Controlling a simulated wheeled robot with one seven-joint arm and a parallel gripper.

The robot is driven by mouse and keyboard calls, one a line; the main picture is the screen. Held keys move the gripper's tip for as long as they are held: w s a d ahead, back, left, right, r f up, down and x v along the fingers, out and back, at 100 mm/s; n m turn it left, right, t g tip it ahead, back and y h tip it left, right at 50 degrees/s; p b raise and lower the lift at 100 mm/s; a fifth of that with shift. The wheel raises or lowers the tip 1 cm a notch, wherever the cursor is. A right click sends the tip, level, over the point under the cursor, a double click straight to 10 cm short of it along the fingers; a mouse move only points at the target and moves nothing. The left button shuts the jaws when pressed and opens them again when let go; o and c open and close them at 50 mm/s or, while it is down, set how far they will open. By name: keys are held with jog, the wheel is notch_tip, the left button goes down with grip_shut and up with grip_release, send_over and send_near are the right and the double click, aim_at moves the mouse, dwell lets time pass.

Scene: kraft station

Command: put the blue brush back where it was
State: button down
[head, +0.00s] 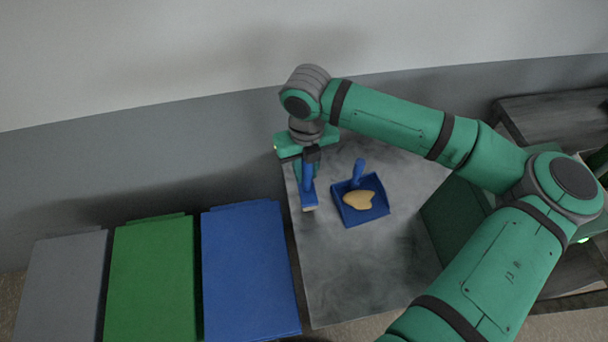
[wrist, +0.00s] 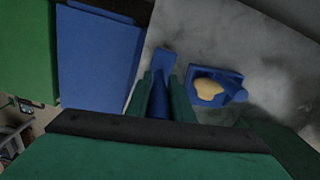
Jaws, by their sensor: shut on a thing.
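The blue brush (head: 308,190) is held in my gripper (head: 307,164) at the left side of the grey worktop (head: 340,285). In the wrist view the brush (wrist: 163,62) sticks out between the two green fingers of my gripper (wrist: 160,85), which are shut on it. Its pale bristle edge faces down; I cannot tell whether it touches the worktop. A blue dustpan (head: 376,212) with a tan, flat patch (head: 358,200) in it lies on the worktop, right of the brush and apart from it. It also shows in the wrist view (wrist: 232,78).
A blue bin (head: 250,270), a green bin (head: 152,280) and a grey bin (head: 62,285) stand in a row left of the worktop. A wall (head: 150,165) runs behind. The front of the worktop is clear. A dark shelf unit (head: 545,115) stands at the right.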

aim_at(304, 177)
jog(key=shift+w+a+f, duration=0.15)
jog(key=shift+w+f, duration=0.05)
jog(key=shift+f, duration=0.15)
jog(key=shift+w+a+f, duration=0.1)
jog(key=shift+w+f, duration=0.1)
jog(key=shift+f, duration=1.6)
jog(key=shift+f, duration=0.15)
jog(key=c, duration=1.6)
grip_release()
jog(key=shift+o, duration=0.2)
notch_tip(304, 177, up, 12)
